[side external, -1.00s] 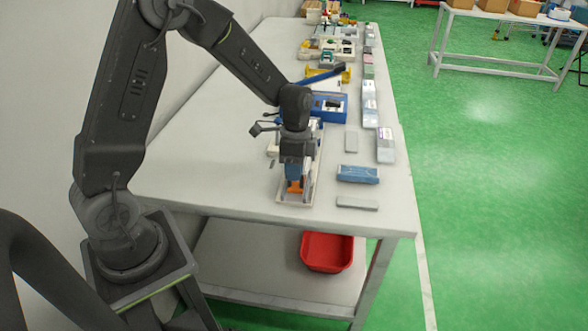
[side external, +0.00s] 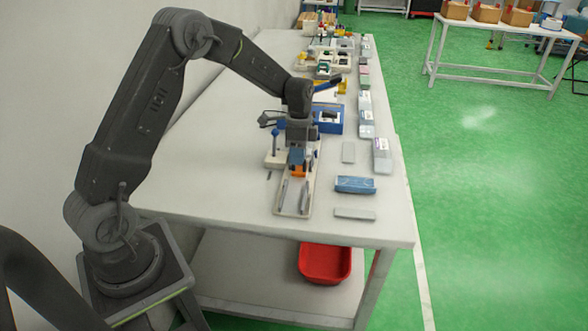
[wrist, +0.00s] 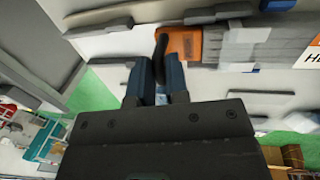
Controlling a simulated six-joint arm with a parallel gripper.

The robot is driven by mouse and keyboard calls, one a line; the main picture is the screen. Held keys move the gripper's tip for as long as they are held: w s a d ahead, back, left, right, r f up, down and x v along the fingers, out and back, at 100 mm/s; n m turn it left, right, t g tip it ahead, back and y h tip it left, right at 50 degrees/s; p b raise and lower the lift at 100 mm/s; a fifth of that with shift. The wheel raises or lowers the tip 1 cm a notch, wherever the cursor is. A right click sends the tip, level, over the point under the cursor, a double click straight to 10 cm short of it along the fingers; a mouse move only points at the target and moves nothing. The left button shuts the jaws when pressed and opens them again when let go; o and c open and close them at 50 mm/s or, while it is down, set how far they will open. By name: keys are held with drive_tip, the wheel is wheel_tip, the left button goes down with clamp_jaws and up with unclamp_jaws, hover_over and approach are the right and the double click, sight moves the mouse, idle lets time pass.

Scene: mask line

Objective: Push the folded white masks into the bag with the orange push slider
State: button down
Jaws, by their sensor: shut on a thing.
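The orange push slider (side external: 298,173) is under my gripper (side external: 298,158) on a long pale tray with two grey rails. In the wrist view the orange slider (wrist: 186,43) shows beside a dark handle piece between my blue fingers (wrist: 160,75). My gripper is shut on the slider's handle. To the right of the slider in the wrist view, a pale grey-white layered stack (wrist: 235,42) lies against it, probably the folded masks. A white printed surface at the right edge may be the bag (wrist: 307,50); its opening is hidden. My arm hides the far end of the tray in the side view.
The near part of the pale tray (side external: 293,209) is bare. A blue packet (side external: 355,184) and flat grey pieces (side external: 355,214) lie to its right. A blue box (side external: 329,120) stands beyond my gripper. The table's near left is clear.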

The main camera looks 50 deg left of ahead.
drive_tip(key=w+a, duration=0.4)
drive_tip(key=shift+a, duration=0.1)
idle(0.3)
drive_tip(key=c, duration=1.1)
unclamp_jaws()
drive_tip(key=shift+c, duration=0.2)
wheel_tip(320, 180, up, 14)
drive_tip(key=w+a, duration=0.1)
drive_tip(key=w, duration=0.1)
drive_tip(key=shift+a+f, duration=0.2)
drive_tip(key=shift+a, duration=0.2)
